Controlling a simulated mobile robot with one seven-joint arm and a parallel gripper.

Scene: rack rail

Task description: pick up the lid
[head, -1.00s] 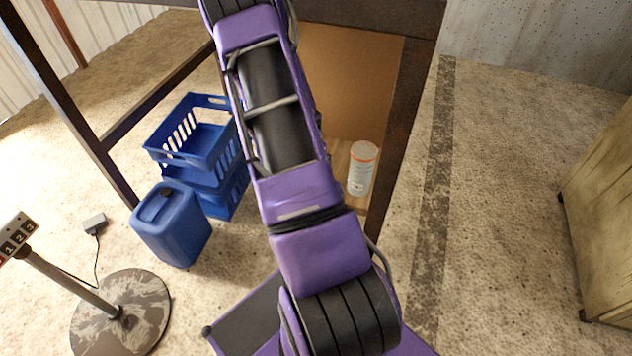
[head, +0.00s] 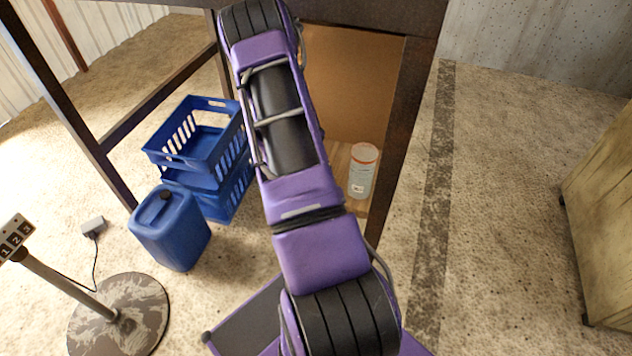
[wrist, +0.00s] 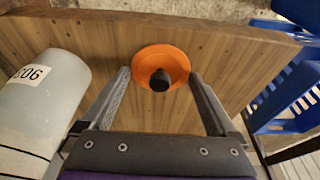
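The lid (wrist: 174,62) is a round orange disc with a black knob (wrist: 160,80). In the wrist view it lies on a brown wooden board (wrist: 235,50). My gripper (wrist: 160,74) is open, with its two grey fingers apart on the left and right of the lid. The knob shows between the fingertips. I cannot tell how far the fingertips are above the board. In the head view the lid and my gripper are hidden behind my purple arm and the bench.
Blue crates (head: 200,150) and a blue jerrycan (head: 170,228) stand left of my arm. A dark frame post (head: 400,130) is close on the right.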

